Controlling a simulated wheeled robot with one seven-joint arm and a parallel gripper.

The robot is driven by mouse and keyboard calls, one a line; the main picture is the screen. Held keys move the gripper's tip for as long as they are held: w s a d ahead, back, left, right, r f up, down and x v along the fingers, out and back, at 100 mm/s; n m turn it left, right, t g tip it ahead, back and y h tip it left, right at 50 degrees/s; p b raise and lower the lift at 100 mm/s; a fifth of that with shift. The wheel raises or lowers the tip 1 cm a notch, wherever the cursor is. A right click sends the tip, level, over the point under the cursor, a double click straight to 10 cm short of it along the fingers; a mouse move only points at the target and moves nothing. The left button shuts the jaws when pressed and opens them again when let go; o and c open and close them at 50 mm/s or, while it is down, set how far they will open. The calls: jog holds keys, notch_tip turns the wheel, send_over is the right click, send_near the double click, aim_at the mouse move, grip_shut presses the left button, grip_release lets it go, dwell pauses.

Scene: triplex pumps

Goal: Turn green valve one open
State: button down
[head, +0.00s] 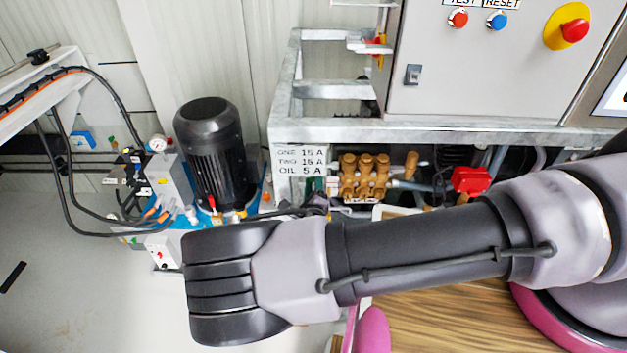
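A sign (300,161) on the metal frame reads ONE 15 A, TWO 15 A, OIL 5 A. Just right of it, under the frame, is a pump block with several brass-coloured caps (365,178). My arm crosses the lower right and middle of the picture and hides what lies behind it. Its leftmost visible part is a dark ribbed section in front of the floor. I see no fingers, so my gripper is not in view.
A grey control cabinet (455,75) stands on the metal frame (450,132), with a red emergency button (573,26). A red part (471,180) sits below. A black motor (212,150) and hydraulic unit with hoses stand left. Open floor (60,290) lies at lower left.

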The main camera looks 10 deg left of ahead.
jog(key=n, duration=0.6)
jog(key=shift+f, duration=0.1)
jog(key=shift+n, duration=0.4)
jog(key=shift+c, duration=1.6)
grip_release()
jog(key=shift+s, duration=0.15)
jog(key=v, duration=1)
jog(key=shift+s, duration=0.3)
